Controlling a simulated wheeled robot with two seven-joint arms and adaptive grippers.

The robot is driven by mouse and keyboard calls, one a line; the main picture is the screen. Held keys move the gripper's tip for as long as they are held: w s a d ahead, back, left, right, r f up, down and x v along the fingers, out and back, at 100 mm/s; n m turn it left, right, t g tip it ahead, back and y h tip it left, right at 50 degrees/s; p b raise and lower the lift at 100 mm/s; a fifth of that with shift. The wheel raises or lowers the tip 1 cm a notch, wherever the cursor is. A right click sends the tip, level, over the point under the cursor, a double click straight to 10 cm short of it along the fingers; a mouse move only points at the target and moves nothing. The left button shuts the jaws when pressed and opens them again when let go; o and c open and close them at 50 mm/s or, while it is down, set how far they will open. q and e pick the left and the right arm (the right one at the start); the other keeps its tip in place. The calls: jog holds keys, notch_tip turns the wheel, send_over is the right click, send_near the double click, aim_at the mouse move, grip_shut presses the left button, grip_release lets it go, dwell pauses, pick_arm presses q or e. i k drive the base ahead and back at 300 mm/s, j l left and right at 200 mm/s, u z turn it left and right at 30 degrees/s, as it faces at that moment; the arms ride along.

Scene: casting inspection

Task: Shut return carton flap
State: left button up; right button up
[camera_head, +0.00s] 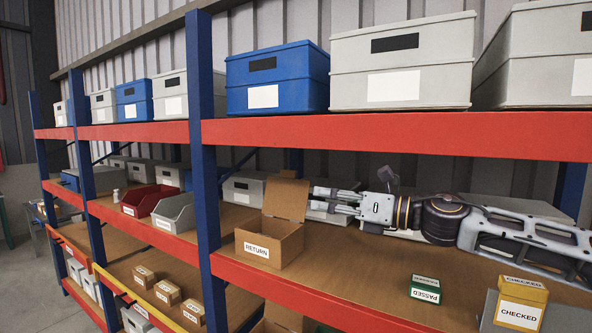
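The return carton (270,243) is a brown cardboard box with a white RETURN label, on the brown shelf in the middle of the head view. Its flap (287,199) stands up at the back edge, so the carton's top is open. My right gripper (312,198) reaches in from the right, with its fingertips just right of the flap. Its fingers are spread apart with nothing seen between them. Whether a fingertip touches the flap I cannot tell. My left gripper is not in view.
A green PASSED box (425,289) and a yellow CHECKED box (521,303) stand at the shelf's right front. A red bin (147,198) and a grey bin (174,213) sit left of the blue post (206,150). The red upper shelf beam (400,133) runs above my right arm.

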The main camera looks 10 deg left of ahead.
aim_at(286, 197)
jog(key=i, duration=1)
